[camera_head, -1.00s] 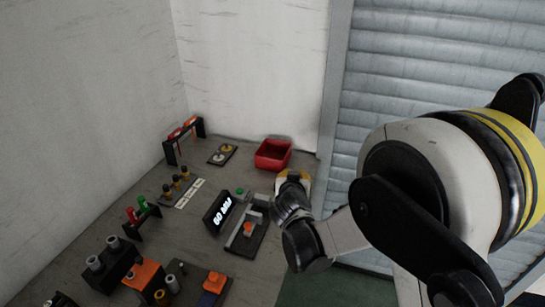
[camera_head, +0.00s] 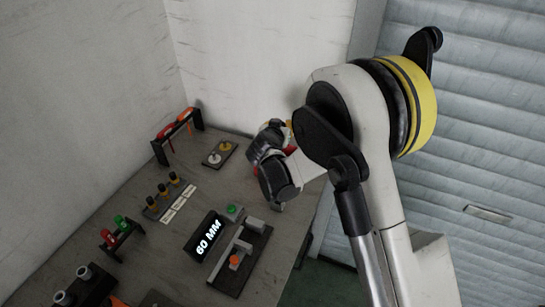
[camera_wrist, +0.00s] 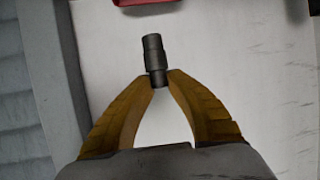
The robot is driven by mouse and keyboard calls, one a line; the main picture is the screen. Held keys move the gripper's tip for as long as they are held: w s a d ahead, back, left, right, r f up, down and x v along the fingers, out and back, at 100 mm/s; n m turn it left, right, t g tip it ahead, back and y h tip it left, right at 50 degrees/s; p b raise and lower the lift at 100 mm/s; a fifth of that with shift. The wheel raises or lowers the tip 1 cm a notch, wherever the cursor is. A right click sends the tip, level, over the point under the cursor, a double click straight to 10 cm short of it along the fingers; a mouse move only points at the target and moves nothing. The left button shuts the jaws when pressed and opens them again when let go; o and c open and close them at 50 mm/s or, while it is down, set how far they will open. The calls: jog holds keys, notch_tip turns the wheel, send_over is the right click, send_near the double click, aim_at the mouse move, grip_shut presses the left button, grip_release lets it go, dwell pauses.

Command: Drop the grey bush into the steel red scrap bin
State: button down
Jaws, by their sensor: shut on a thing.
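The grey bush (camera_wrist: 154,55), a dark stepped cylinder, is pinched between the two yellow-brown fingertips of my gripper (camera_wrist: 160,80) in the wrist view. Its far end sticks out beyond the tips. The red scrap bin (camera_wrist: 143,2) shows only as a strip at the top edge of the wrist view, past the end of the bush and apart from it. In the head view my gripper (camera_head: 289,126) is over the far right of the bench, where the arm mostly hides the bin. The bush cannot be made out there.
The bench (camera_head: 180,225) carries a black rack with red-orange tools (camera_head: 175,131), a plate with two round pieces (camera_head: 219,153), a "60 MM" display (camera_head: 206,236) and a slide fixture (camera_head: 240,258). White walls stand behind; a grey shutter (camera_head: 480,150) is at right.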

jog(key=shift+s+f+b, duration=0.2)
jog(key=shift+f+b, duration=0.2)
jog(key=shift+f, duration=0.4)
jog(key=shift+f+b, duration=0.85)
jog(key=shift+f, duration=1.25)
jog(key=c, duration=1.3)
grip_release()
jog(key=shift+c, duration=0.2)
jog(key=v, duration=1.2)
jog(key=shift+d, duration=0.1)
